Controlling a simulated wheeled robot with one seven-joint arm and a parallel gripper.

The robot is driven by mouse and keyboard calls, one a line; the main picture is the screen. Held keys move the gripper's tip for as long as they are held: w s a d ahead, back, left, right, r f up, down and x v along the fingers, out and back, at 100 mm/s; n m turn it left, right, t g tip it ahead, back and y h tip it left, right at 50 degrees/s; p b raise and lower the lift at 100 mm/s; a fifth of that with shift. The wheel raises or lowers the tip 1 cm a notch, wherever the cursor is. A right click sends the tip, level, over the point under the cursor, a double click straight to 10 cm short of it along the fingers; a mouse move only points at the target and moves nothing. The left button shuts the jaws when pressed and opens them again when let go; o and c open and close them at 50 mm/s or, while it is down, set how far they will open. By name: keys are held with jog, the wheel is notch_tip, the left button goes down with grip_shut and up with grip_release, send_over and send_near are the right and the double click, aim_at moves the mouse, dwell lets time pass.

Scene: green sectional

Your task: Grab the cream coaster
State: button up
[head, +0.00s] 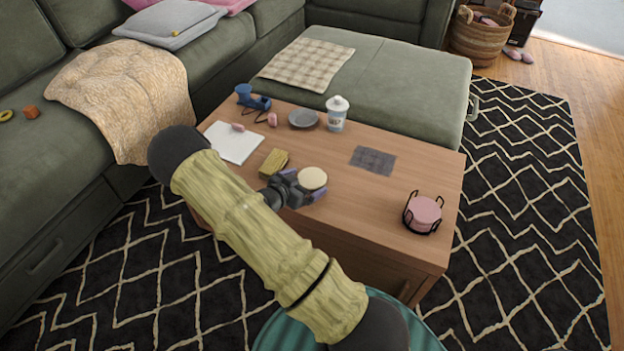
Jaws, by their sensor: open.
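The cream coaster (313,178) is a pale round disc over the middle of the wooden table (405,220), near its front side. My gripper (304,184) is open at the coaster's left edge. Bluish-purple parts show at the coaster's upper left and lower right, and they look like the two fingertips on either side of it. I cannot tell whether they touch the coaster, or how high the gripper is above the table.
A yellow block (273,162) lies just left of the gripper. A black holder with pink coasters (423,213) stands at right. A dark grey cloth (373,160), a white lidded jar (337,113), a grey dish (303,119), white paper (234,142) and a blue object (252,98) occupy the table.

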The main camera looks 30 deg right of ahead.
aim_at(305, 183)
jog(key=shift+c, duration=0.2)
jog(key=c, duration=1)
notch_tip(305, 183, up, 10)
jog(key=p, duration=0.4)
jog(key=shift+w+d, duration=0.1)
